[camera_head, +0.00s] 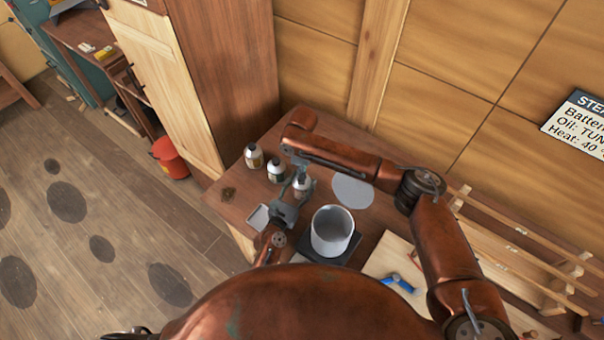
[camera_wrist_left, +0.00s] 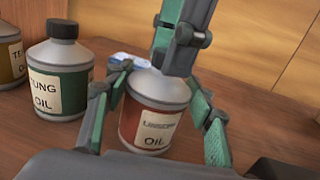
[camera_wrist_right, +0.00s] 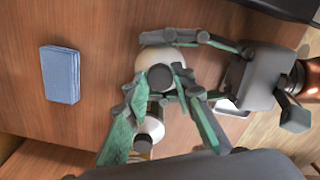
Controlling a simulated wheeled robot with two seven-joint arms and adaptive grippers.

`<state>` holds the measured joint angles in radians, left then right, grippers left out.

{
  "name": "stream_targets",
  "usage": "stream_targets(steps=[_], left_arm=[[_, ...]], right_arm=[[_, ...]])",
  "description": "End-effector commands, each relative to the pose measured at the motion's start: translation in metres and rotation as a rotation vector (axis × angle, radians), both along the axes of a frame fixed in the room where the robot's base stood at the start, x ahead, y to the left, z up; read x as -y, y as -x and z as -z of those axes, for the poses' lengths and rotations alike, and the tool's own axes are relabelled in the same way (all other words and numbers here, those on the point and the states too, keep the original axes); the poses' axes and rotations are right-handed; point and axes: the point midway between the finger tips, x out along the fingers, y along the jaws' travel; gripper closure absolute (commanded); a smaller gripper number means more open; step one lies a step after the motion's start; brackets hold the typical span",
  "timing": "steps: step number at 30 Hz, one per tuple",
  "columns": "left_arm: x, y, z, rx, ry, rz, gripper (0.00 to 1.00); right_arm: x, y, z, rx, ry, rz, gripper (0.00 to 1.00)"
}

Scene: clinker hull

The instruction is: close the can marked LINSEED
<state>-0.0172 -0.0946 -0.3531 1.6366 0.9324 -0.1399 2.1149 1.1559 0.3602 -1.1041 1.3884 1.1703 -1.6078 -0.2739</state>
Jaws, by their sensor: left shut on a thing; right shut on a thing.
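The LINSEED can (camera_wrist_left: 155,110), with a grey shoulder and a red-brown label, stands upright on the bench in the left wrist view. It also shows in the head view (camera_head: 303,184). My left gripper (camera_wrist_left: 160,118) is shut around its body, one finger on each side. My right gripper (camera_wrist_left: 178,65) comes down from above over the can's mouth, its fingers closed there. In the right wrist view the right fingers (camera_wrist_right: 165,85) meet over the can's pale round top (camera_wrist_right: 158,60). The cap between them is mostly hidden, and I cannot see whether it is seated.
A TUNG OIL can (camera_wrist_left: 60,75) and another can (camera_wrist_left: 10,55) stand close by on the left. In the head view a grey pot (camera_head: 331,238) stands near my left gripper, with a grey disc (camera_head: 352,193) behind it. A blue block (camera_wrist_right: 60,75) lies apart.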

Motion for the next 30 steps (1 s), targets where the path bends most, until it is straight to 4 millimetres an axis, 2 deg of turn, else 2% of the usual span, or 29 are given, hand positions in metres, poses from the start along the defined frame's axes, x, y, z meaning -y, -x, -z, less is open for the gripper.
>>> stream_targets(steps=[4,14,15,22,30], left_arm=[[0.0004,0.0002,0.0000,0.000,0.000,0.001,1.00],[0.0007,0.0002,0.0000,0.000,0.000,0.001,1.00],[0.0007,0.0002,0.0000,0.000,0.000,0.001,1.00],[0.0007,0.0002,0.0000,0.000,0.000,0.001,1.00],[0.0007,0.0002,0.0000,0.000,0.001,0.001,1.00]], right_arm=[[-0.0006,-0.0001,-0.0001,0.000,-0.002,0.141,1.00],[0.0000,-0.0006,-0.0005,0.002,-0.001,0.169,1.00],[0.0000,-0.0007,-0.0005,0.002,-0.001,0.168,0.75],[0.0001,-0.0004,-0.0003,0.001,-0.001,0.167,0.60],[0.0000,-0.0003,-0.0008,0.001,-0.001,0.166,0.60]])
